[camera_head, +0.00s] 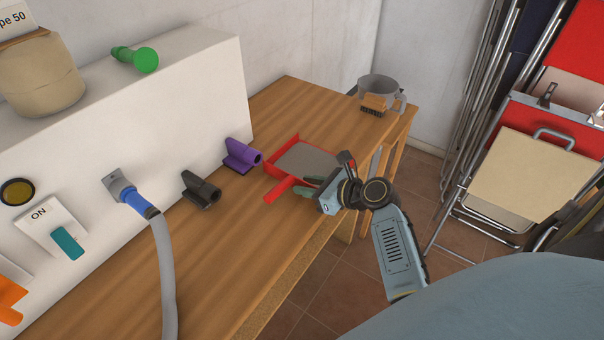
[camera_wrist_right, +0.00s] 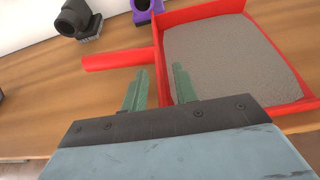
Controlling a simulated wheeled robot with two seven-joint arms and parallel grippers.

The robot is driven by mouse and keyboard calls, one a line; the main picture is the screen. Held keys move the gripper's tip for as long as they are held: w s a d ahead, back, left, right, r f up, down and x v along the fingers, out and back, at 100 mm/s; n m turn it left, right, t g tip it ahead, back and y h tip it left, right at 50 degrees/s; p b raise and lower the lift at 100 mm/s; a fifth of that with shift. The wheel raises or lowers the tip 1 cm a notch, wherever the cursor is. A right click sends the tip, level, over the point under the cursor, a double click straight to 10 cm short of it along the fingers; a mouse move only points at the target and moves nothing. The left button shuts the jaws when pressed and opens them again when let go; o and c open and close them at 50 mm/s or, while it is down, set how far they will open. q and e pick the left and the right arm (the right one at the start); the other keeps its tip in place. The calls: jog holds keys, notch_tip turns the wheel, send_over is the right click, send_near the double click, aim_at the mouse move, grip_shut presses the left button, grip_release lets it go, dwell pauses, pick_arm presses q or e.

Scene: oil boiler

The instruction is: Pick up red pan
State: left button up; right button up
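My right gripper (camera_head: 308,187) is at the front side of the pan, close to the handle. I cannot tell whether a finger touches the pan. My left gripper is not in view.
A purple holder (camera_head: 241,156) and a black holder (camera_head: 201,190) stand left of the pan. A grey mug (camera_head: 378,88) and a brush (camera_head: 373,105) sit at the bench's far end. A grey hose (camera_head: 165,270) crosses the left. Folded chairs (camera_head: 530,160) stand right.

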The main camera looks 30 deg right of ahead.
jog(key=shift+w+f, duration=0.1)
jog(key=shift+w, duration=0.05)
grip_shut()
dwell(0.4)
notch_tip(320, 180, up, 10)
jog(key=p, duration=0.3)
